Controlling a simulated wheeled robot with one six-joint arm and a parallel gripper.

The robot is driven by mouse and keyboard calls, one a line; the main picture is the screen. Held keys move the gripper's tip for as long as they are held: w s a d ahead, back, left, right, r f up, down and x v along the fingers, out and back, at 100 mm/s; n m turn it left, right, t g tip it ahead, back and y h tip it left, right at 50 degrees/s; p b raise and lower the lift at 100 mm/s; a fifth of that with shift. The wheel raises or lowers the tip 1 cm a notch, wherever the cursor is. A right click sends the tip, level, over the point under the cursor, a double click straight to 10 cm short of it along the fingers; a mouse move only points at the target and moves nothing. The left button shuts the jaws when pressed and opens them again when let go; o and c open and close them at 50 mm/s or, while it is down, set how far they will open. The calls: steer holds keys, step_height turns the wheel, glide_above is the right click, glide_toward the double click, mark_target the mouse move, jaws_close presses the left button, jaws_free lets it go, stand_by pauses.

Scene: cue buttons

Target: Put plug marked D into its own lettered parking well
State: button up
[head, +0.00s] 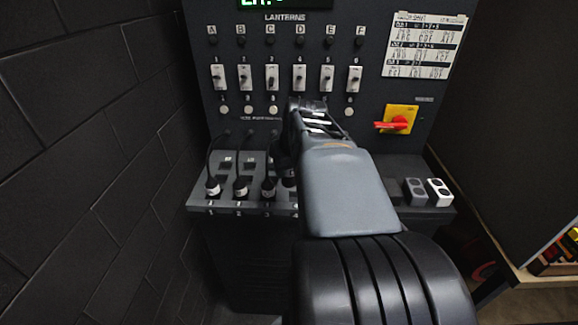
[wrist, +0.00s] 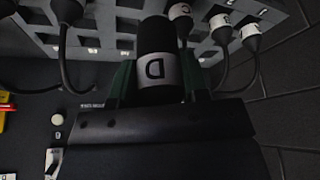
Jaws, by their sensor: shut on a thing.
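Plug D (wrist: 157,68) is black with a white band marked D. In the wrist view it sits between the fingers of my gripper (wrist: 158,80), which is shut on it. Beyond it is a grey sloping ledge (wrist: 108,28) with several dark square openings; their letters are too small to read here. In the head view the ledge (head: 200,207) is below the panel, and my arm hides most of the gripper and the held plug. Whether the plug is over or in any particular well cannot be told.
Other corded plugs stand along the ledge front, including one at far left (head: 212,188) and one beside it (head: 240,187). Their cords hang near my gripper. A red rotary switch (head: 393,125) and a white two-button block (head: 438,190) are to the right.

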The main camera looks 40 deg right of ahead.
steer(key=shift+r, duration=0.1)
steer(key=shift+r+p, duration=2.1)
steer(key=shift+r, duration=0.7)
steer(key=shift+w+f, duration=0.1)
